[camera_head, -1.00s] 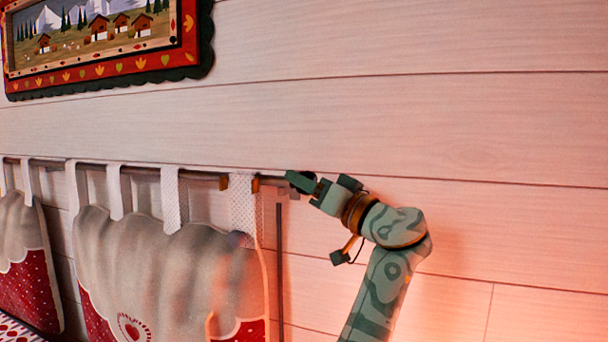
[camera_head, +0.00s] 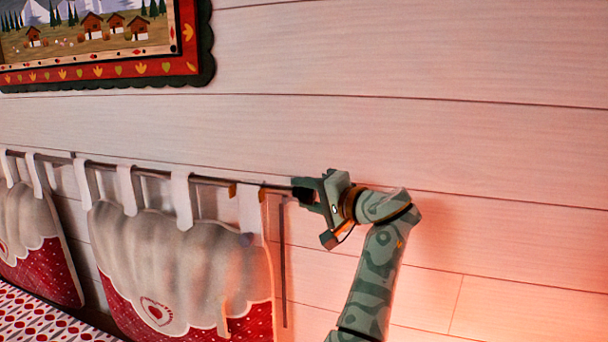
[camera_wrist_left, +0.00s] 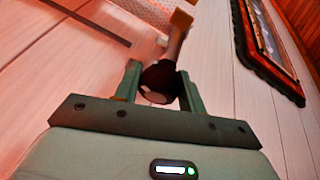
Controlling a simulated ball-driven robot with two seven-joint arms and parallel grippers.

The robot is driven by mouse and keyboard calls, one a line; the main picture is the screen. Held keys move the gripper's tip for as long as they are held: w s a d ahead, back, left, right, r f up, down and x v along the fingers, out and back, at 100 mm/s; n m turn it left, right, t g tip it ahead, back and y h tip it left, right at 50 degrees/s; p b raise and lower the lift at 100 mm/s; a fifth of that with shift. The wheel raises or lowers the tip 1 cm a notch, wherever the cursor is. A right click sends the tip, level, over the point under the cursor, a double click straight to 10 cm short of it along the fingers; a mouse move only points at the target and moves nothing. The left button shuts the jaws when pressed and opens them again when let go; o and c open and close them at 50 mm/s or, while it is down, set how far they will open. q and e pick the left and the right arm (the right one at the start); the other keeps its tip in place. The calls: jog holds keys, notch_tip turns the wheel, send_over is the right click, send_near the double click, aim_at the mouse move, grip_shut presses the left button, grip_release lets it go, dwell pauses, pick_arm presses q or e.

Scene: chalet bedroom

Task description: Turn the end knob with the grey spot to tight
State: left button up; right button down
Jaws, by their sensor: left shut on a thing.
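The end knob (camera_wrist_left: 160,78) is dark and round, with a pale grey spot (camera_wrist_left: 155,97) on its face, in the left wrist view. It sits on the right end of a thin curtain rod (camera_head: 220,182); in the head view the knob (camera_head: 302,194) is a small dark shape, partly covered by my gripper. My left gripper (camera_head: 306,193) reaches it from the right and is shut on it; in the wrist view its fingers (camera_wrist_left: 160,85) stand on both sides of the knob. My right gripper is in neither view.
A padded cloth headboard cushion (camera_head: 180,265) hangs from the rod by white loops, with another cushion (camera_head: 38,235) to its left. A framed mountain picture (camera_head: 100,45) hangs above. A patterned bed (camera_head: 40,318) lies below. The plank wall (camera_head: 480,150) is bare to the right.

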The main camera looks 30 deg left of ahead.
pick_arm(q)
jog(key=m+g+h+p, duration=0.1)
jog(key=m+p, duration=0.1)
jog(key=p, duration=0.2)
jog(key=r+m+g+h+p, duration=0.1)
jog(key=m+p, duration=0.1)
jog(key=p, duration=0.2)
jog(key=shift+m, duration=0.4)
jog(key=shift+f+m+g+h+p, duration=0.15)
jog(key=shift+m+g+h+p, duration=0.25)
jog(key=shift+m+g+p, duration=0.55)
jog(key=shift+f+m+g+p, duration=0.15)
jog(key=shift+m+g+p, duration=0.1)
jog(key=shift+m+p, duration=0.45)
jog(key=o, duration=1)
jog(key=shift+w+f, duration=0.1)
jog(key=shift+c, duration=0.2)
